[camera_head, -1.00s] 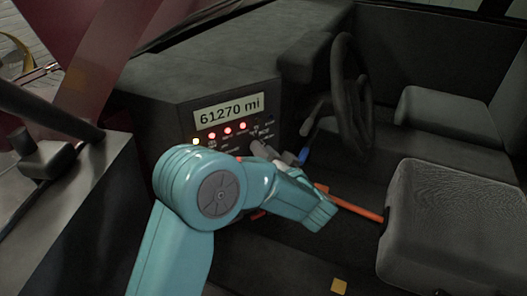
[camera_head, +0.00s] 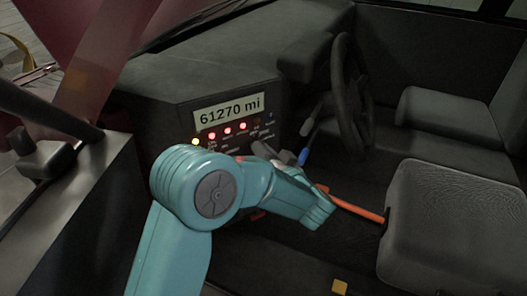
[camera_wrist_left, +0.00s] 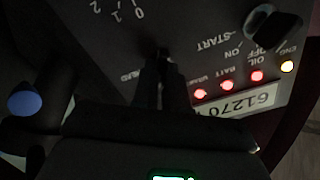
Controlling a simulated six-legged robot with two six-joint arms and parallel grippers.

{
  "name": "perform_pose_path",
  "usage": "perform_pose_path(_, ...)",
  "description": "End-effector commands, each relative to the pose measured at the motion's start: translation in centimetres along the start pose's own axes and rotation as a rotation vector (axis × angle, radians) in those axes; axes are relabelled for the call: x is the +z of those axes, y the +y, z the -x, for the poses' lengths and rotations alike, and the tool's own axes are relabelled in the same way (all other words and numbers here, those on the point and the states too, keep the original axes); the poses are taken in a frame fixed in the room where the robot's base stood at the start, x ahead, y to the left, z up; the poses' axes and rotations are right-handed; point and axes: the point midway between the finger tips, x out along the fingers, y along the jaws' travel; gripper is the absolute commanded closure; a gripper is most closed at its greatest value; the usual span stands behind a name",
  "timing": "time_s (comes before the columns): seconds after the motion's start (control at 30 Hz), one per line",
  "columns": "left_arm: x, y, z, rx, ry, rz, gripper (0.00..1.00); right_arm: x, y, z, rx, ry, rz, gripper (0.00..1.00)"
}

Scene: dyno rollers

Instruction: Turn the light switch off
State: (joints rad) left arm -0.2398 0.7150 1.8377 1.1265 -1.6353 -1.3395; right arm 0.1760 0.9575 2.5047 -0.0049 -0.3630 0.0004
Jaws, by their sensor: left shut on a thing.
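The light switch is a small dark knob (camera_wrist_left: 163,53) on the dashboard panel, beside the printed marks 0, 1 and 2 in the left wrist view. My left gripper (camera_wrist_left: 162,80) is shut on it, and the fingers cover most of the knob. In the head view my left gripper (camera_head: 264,150) is at the panel below the lights, partly hidden by my teal arm. I cannot make out which mark the knob points to. My right gripper is not in view.
A lit mileage display (camera_head: 229,111) and a row of red and yellow lights (camera_head: 227,129) sit above the gripper. A dark ignition knob (camera_wrist_left: 272,27) is nearby. A blue-tipped lever (camera_head: 304,157), an orange-red lever (camera_head: 355,208) and the steering wheel (camera_head: 349,95) stand to the right.

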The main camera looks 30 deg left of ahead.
Motion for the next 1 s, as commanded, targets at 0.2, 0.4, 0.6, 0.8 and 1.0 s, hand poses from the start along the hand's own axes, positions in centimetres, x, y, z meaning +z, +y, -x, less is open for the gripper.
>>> perform_pose_path(0.2,0.1,0.0,0.0,0.0,0.0,0.162,1.0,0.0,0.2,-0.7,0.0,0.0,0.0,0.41)
perform_pose_path(0.4,0.2,-0.1,0.0,0.001,0.0,0.325,1.0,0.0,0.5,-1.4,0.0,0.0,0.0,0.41)
perform_pose_path(0.6,0.2,-0.1,0.1,0.001,0.0,0.462,1.0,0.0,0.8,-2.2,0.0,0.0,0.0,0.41)
perform_pose_path(0.8,0.2,-0.2,0.1,0.001,0.0,0.555,1.0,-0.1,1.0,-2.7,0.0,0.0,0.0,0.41)
perform_pose_path(1.0,0.2,-0.3,0.1,0.001,-0.001,0.602,1.0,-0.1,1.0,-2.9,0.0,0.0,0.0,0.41)
